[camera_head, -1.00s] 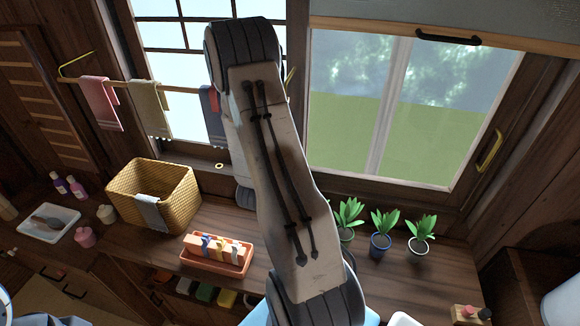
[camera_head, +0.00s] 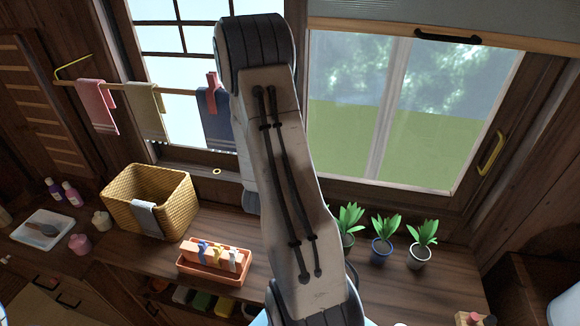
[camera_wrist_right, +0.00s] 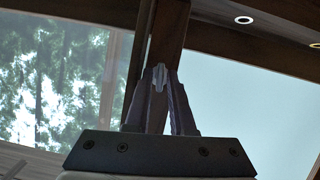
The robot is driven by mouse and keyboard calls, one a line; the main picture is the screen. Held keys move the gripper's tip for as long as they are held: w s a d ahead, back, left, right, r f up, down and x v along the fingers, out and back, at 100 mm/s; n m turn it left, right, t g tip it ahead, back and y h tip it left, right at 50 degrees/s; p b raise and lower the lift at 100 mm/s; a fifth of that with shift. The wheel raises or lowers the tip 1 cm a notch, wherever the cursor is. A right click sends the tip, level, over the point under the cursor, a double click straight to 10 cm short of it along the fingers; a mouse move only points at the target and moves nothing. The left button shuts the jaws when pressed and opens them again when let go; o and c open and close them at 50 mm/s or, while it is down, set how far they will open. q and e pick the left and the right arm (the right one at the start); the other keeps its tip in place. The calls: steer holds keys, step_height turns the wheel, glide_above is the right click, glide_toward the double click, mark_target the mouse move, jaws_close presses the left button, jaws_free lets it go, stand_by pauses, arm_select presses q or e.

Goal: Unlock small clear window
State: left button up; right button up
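Two windows show in the head view: a gridded one (camera_head: 165,68) at the left with bright panes, and a wider one (camera_head: 345,75) at the right with a green and tree view. A yellow handle (camera_head: 490,153) is on the right window's frame. A small gold ring (camera_head: 217,171) sits on the sill below the left window. My right arm rises between the windows and hides its gripper there. In the right wrist view, my right gripper (camera_wrist_right: 161,76) points at a dark wooden post between panes. Its fingers are slightly apart; a small pale piece shows between the tips, contact unclear.
A rail with towels (camera_head: 97,107) crosses the left window. On the counter stand a wicker basket (camera_head: 118,213), an orange tray (camera_head: 190,266) and several potted plants (camera_head: 382,249). A black handle (camera_head: 447,39) is above the right window.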

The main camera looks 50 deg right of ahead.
steer(key=shift+o, duration=0.6)
steer(key=shift+d+r, duration=0.1)
steer(key=shift+r, duration=0.05)
